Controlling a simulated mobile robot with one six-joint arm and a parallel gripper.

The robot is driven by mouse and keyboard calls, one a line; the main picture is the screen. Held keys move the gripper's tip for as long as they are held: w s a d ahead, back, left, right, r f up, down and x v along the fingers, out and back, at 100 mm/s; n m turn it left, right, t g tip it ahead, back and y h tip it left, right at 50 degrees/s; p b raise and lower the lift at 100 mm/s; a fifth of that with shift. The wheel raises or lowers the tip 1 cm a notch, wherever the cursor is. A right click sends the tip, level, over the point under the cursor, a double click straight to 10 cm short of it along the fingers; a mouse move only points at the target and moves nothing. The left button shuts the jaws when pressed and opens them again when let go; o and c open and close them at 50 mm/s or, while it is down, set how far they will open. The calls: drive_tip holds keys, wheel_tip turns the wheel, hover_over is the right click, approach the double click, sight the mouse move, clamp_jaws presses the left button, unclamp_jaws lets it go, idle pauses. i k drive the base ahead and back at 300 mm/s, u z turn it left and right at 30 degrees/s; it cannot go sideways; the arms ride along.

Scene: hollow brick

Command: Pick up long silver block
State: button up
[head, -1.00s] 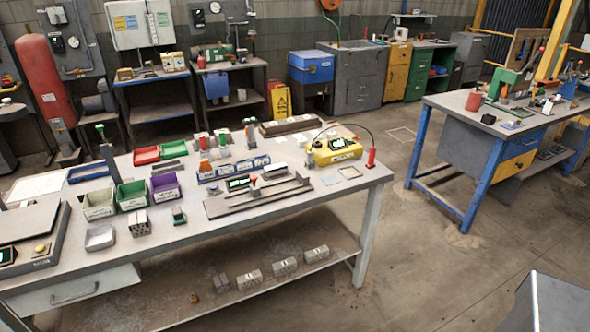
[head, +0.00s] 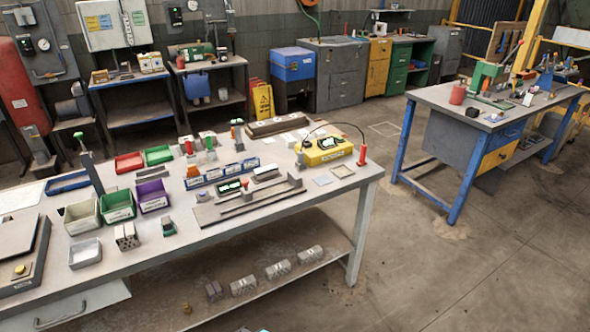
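No single long silver block stands out clearly in the head view. A small grey block with holes (head: 126,236) stands on the near workbench (head: 300,208), in front of the green bin. Several grey blocks with holes lie on the bench's lower shelf, among them one at the left (head: 243,285), one in the middle (head: 278,269) and one at the right (head: 310,255). A long flat grey rail fixture (head: 248,203) lies on the bench top. I cannot tell which of these is the named block. My gripper is not in view.
Green (head: 117,206) and purple (head: 152,196) bins, a small grey tray (head: 85,253) and a scale (head: 22,250) crowd the bench's left side. A yellow control box (head: 325,151) stands near its right end. Floor (head: 440,270) is open at right, before a blue-legged bench (head: 470,186).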

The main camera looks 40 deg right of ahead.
sight(261, 173)
drive_tip(key=z, duration=0.8)
drive_tip(key=k, duration=0.95)
drive_tip(key=u, duration=0.05)
drive_tip(key=i, duration=0.85)
drive_tip(key=z, duration=0.05)
